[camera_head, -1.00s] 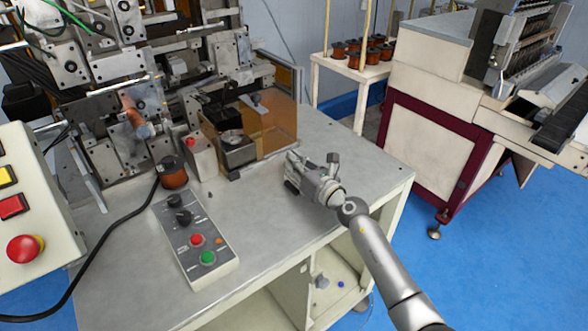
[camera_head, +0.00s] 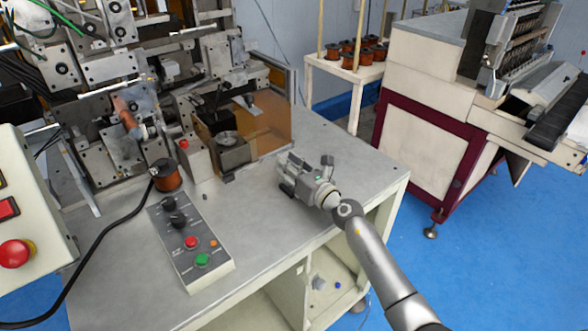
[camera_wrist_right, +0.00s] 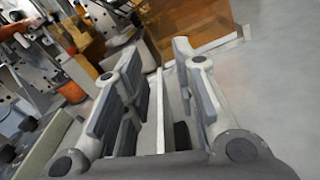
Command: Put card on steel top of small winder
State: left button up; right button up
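The small winder's steel top (camera_head: 262,223) is a grey flat table surface, bare at its front and right. My right gripper (camera_head: 284,174) is over its right part, pointing left toward the winder's amber panel (camera_head: 268,122). In the right wrist view my right gripper (camera_wrist_right: 160,75) has its two fingers apart. A thin pale line runs between them; I cannot tell whether it is a card's edge. I cannot clearly make out a card. A small flat pale piece (camera_head: 245,101) shows by the amber panel, too small to identify. My left gripper is not in view.
A control box (camera_head: 190,240) with knobs and buttons and a copper spool (camera_head: 166,175) stand on the top at left. A black cable (camera_head: 95,255) curves past them. A steel block (camera_head: 231,154) stands by the amber panel. A cream-and-maroon machine (camera_head: 430,150) stands at right.

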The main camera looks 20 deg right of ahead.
jog(key=v, duration=1.1)
jog(key=shift+s+r, duration=0.1)
jog(key=shift+s+d+r, duration=0.1)
jog(key=shift+s+d, duration=0.1)
jog(key=shift+s, duration=0.2)
